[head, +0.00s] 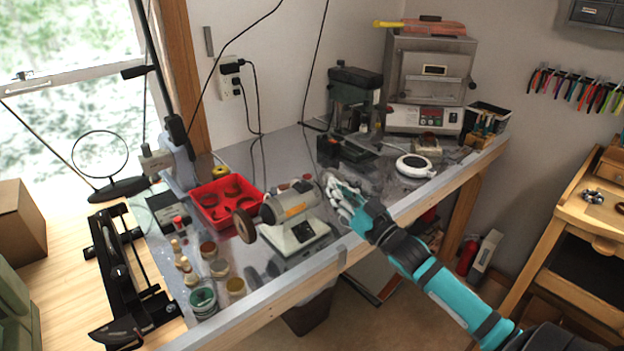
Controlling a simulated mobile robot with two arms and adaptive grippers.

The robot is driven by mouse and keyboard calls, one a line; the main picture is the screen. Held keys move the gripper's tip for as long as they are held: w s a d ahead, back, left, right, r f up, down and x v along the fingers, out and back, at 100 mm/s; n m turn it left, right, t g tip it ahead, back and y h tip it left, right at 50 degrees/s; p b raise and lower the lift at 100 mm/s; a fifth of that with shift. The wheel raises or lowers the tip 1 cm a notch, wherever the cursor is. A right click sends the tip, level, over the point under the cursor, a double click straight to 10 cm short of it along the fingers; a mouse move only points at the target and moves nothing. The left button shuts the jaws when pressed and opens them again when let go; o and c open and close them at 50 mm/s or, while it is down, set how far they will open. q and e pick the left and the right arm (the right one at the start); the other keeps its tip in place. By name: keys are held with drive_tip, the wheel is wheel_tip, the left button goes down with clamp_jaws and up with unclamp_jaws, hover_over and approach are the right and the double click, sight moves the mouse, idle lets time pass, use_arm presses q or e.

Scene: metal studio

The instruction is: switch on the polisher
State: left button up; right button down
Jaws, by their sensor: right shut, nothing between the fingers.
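The polisher (292,207) is a small bench machine with a grey and orange motor body on a white base, standing near the front edge of the metal-topped bench. A brown wheel (244,225) is on its left end. A small dark panel (304,231) shows on the front of its base; I cannot tell the switch position. My right gripper (333,190) is shut and empty, just right of the polisher's right end, above the bench. It partly hides that end, and I cannot tell whether it touches it. My left gripper is not in view.
A red tray (224,203) stands behind the polisher's wheel. Several small jars and bottles (204,299) stand left of it at the front edge. A drill press (354,100), a kiln (430,80) and a round white device (415,167) stand farther back.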

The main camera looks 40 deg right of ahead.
wheel_tip(320, 180, up, 2)
drive_tip(key=r+p, duration=0.1)
drive_tip(key=p, duration=0.2)
hover_over(303, 183)
drive_tip(key=v, duration=0.2)
drive_tip(key=shift+s+d, duration=0.15)
drive_tip(key=shift+d, duration=0.25)
wheel_tip(303, 183, down, 3)
drive_tip(key=shift+s+p, duration=0.1)
drive_tip(key=shift+p, duration=0.25)
drive_tip(key=shift+s+f, duration=0.15)
drive_tip(key=shift+f, duration=0.6)
drive_tip(key=shift+f, duration=0.1)
